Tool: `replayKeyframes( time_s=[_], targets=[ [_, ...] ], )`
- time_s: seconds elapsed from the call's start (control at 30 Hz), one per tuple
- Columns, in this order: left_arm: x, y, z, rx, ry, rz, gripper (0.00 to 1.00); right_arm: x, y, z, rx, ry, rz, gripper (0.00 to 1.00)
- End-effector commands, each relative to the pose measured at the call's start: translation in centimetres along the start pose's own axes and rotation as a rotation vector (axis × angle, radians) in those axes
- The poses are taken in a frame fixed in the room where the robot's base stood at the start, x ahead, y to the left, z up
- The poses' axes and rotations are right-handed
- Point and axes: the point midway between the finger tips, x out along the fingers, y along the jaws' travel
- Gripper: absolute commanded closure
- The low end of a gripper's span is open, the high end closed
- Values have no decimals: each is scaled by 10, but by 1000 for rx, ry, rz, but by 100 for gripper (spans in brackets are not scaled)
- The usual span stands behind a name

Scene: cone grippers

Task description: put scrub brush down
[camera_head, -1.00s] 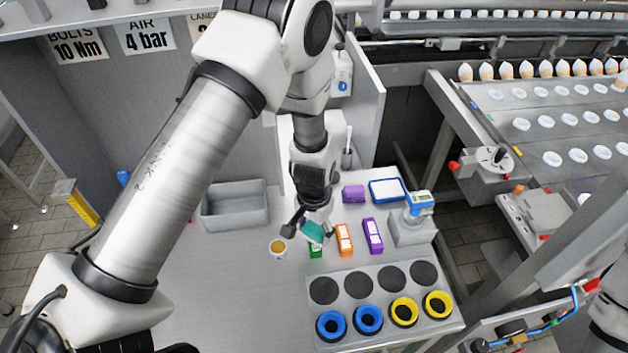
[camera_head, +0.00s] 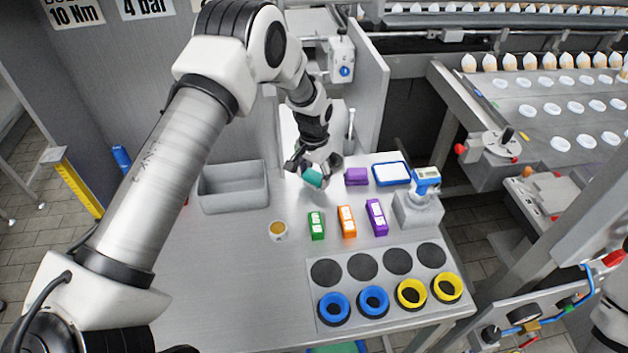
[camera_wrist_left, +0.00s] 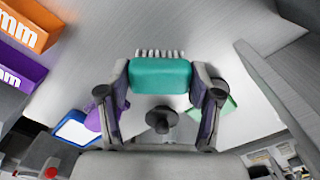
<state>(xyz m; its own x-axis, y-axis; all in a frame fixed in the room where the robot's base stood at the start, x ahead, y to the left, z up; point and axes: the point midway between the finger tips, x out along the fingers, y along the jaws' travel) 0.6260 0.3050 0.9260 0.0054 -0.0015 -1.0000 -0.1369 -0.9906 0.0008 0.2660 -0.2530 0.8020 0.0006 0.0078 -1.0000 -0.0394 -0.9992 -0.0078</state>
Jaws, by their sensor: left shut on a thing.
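The scrub brush is a teal block (camera_head: 312,178) in the head view. It also shows in the left wrist view (camera_wrist_left: 160,76), with pale bristles along its far side. My left gripper (camera_head: 314,174) is shut on it, one finger at each end, as the left wrist view (camera_wrist_left: 160,82) shows. The brush is over the bench (camera_head: 240,290), behind the green box and left of the purple block. I cannot tell whether it touches the bench. My right gripper is not in view.
A grey bin (camera_head: 233,190) stands to the left. A purple block (camera_head: 356,176) and blue-rimmed tray (camera_head: 391,174) lie right. The bench's left front is clear.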

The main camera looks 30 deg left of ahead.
Motion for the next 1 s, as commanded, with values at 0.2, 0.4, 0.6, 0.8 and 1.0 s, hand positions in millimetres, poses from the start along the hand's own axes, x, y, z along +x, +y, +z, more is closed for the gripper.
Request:
replayKeyframes(
  time_s=[0.2, 0.4, 0.6, 0.8, 1.0],
  targets=[
    [-2, 0, 0, 0, 1, 0, 11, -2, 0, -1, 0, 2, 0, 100],
    [-2, 0, 0, 0, 1, 0, 11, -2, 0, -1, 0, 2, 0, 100],
    [-8, 0, -1, 0, 2, 0, 11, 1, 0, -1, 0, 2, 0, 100],
    [-47, 0, -1, 0, 7, 0, 11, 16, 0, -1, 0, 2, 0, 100],
    [-97, 0, -1, 0, 5, 0, 11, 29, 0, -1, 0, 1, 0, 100]
  ],
)
